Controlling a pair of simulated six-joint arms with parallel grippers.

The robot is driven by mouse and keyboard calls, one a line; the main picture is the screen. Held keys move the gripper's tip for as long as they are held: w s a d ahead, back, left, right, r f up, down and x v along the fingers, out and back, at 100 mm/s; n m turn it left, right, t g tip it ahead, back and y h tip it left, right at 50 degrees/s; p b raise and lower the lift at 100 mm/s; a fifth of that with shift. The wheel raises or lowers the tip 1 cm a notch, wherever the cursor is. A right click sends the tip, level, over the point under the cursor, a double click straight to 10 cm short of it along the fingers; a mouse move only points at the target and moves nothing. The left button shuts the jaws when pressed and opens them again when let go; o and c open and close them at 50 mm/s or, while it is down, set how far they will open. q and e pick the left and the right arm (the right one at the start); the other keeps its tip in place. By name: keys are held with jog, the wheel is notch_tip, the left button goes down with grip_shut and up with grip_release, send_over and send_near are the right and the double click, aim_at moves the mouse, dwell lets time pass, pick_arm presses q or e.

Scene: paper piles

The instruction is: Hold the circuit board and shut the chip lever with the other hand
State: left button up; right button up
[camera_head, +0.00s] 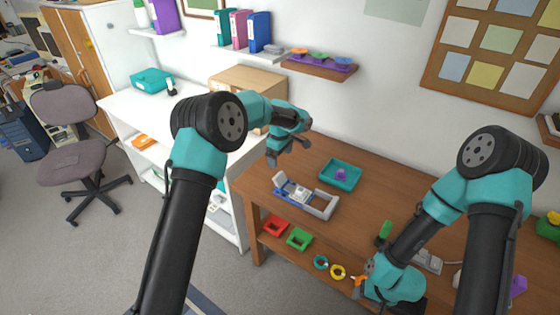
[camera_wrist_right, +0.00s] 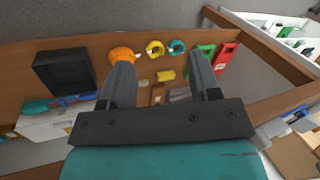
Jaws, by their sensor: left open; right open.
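The circuit board looks like a blue piece with a pale chip part (camera_head: 300,192) on the wooden table, set at a light grey frame (camera_head: 324,208). The chip lever is too small for me to tell its angle. My left gripper (camera_head: 288,152) is open and empty, above and behind the board, apart from it. My right gripper is low at the table's front edge, right of the board; its fingers are mostly hidden in the head view. In the right wrist view the right gripper (camera_wrist_right: 159,60) is open with nothing between its fingers. I cannot make out the board there.
A wall shelf (camera_head: 320,68) is above. The table's left part is clear.

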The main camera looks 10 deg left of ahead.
jog(key=shift+c, duration=1.4)
jog(key=shift+w+d+r, duration=0.2)
jog(key=shift+r, duration=0.05)
jog(key=shift+c, duration=0.4)
jog(key=shift+g, duration=0.5)
jog(key=w+d+r, duration=0.1)
jog(key=d+r, duration=0.2)
jog(key=r, duration=0.1)
jog(key=w+d+r, duration=0.2)
jog(key=d+r, duration=0.1)
jog(key=r, duration=0.1)
jog(key=w+d+r, duration=0.2)
jog(key=d+r, duration=0.1)
jog(key=r, duration=0.2)
jog(key=shift+w+d, duration=0.1)
jog(key=shift+w, duration=0.05)
jog(key=w+a+r+n+h, duration=0.1)
jog(key=w+a+r+n, duration=0.25)
jog(key=w, duration=0.65)
jog(key=w+a+r+n+h, duration=0.1)
jog(key=w+a+r+n, duration=0.3)
jog(key=w, duration=0.5)
jog(key=w+a+f+n+h, duration=0.1)
jog(key=w+a+n, duration=0.6)
jog(key=a, duration=0.7)
jog(key=w, duration=0.2)
jog(key=shift+w+a+f+h, duration=0.3)
jog(key=shift+w+f+h, duration=0.05)
jog(key=shift+h, duration=0.05)
jog(key=shift+f, duration=0.1)
